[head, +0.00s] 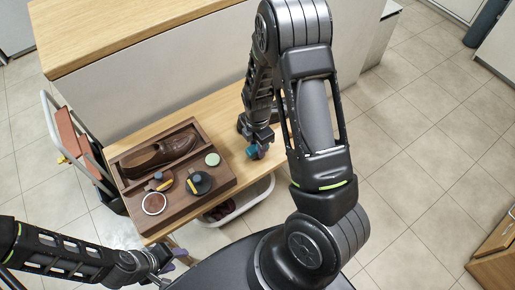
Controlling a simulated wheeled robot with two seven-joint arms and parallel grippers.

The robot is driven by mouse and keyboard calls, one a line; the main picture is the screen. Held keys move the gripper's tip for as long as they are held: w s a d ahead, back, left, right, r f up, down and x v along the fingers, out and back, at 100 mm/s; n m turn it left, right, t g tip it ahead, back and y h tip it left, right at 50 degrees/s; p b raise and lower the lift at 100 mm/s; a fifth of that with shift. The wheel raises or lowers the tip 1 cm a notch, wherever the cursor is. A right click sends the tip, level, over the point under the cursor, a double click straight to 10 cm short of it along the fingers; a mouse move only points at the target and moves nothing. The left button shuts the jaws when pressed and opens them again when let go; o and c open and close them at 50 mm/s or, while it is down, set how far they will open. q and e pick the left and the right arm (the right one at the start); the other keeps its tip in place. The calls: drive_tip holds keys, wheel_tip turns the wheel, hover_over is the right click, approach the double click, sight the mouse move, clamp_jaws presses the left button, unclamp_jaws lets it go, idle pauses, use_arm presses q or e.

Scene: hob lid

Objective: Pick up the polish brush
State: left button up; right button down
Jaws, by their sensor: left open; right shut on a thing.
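My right gripper (258,146) is at the right part of the wooden bench, to the right of the dark wooden tray. It is shut on a small teal item (252,153), mostly hidden by the fingers; I cannot tell whether this is the polish brush. In the tray, a small brown round item with blue and yellow parts (159,183) and a dark round item with a yellow part (199,184) lie in front of a brown shoe (160,154). My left gripper (176,261) is open and empty at the lower left, in front of the bench and apart from the tray.
The tray (222,187) also holds a pale green disc (212,160) and a white-rimmed round item (154,204). A white bin (240,206) stands below the bench's front edge. A wood-topped counter (120,38) is behind, and a trolley (70,135) stands left.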

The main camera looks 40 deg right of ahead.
wheel_tip(320, 180, up, 10)
drive_tip(key=shift+r+p, duration=0.1)
drive_tip(key=shift+p, duration=0.45)
idle(0.5)
drive_tip(key=c, duration=1.5)
unclamp_jaws()
clamp_jaws()
